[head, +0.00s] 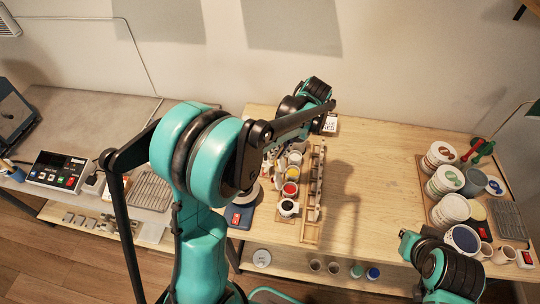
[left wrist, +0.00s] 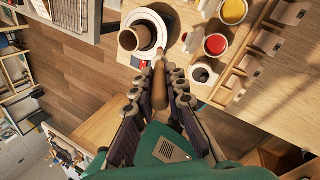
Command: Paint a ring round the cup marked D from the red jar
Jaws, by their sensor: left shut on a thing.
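In the left wrist view my left gripper (left wrist: 160,95) is shut on a brown-handled brush (left wrist: 159,84). The brush's far end is over or near the rim of a pale turntable (left wrist: 151,55); I cannot tell whether it touches. A tan cup (left wrist: 142,32) with a dark opening stands on the turntable. I cannot read any letter on it. The red jar (left wrist: 215,45) is to the right of the turntable, and it also shows in the head view (head: 290,188). In the head view my left arm hides the left gripper, the cup and most of the turntable.
A yellow jar (left wrist: 234,10) and a dark-filled white jar (left wrist: 202,73) flank the red jar. A wooden rack (head: 314,200) stands right of the jars. Several white tubs (head: 454,209) fill a tray at the right. The table's middle is clear.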

